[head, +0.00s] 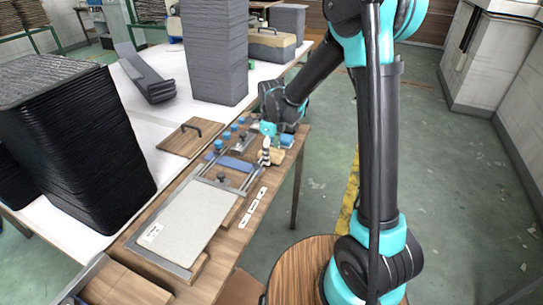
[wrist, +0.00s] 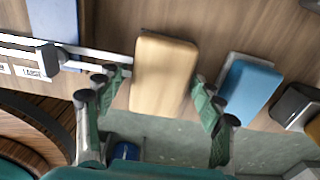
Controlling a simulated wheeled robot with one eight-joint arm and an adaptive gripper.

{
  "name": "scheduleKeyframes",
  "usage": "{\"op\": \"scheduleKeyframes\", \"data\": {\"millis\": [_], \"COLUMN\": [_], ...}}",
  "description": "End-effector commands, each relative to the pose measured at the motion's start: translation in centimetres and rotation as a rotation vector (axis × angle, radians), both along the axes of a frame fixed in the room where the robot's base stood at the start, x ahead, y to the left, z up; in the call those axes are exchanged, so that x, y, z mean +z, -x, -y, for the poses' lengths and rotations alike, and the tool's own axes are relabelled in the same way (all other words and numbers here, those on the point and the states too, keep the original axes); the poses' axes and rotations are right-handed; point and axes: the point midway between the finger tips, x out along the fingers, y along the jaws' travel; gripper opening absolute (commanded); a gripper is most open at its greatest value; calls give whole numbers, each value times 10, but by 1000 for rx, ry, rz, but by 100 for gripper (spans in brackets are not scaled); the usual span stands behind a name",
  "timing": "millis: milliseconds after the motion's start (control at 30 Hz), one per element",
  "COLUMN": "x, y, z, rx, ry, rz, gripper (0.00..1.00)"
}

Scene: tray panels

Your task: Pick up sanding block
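A tan block with rounded corners, which looks like the sanding block (wrist: 165,72), lies on the wooden bench top near its edge in the wrist view. In the head view the tan block (head: 277,156) shows small, partly behind my gripper (head: 267,146). In the wrist view my gripper (wrist: 157,88) is open, with one green-padded finger on each side of the block's near end. The right finger looks close to the block's side; contact and the fingers' height cannot be told.
A blue block (wrist: 250,86) lies just right of the right finger, with a dark-ended block (wrist: 292,105) beyond it. A metal rail (wrist: 95,60) runs to the left.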

Motion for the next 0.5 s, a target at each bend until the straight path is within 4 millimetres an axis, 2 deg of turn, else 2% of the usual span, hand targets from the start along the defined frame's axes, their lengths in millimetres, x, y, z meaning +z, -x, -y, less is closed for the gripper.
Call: {"op": "scheduleKeyframes", "data": {"millis": [33,333,500], "x": [0,0,0], "y": [0,0,0], "z": [0,0,0], "rx": [0,0,0], "ry": [0,0,0], "rz": [0,0,0], "gripper": [57,20,20]}}
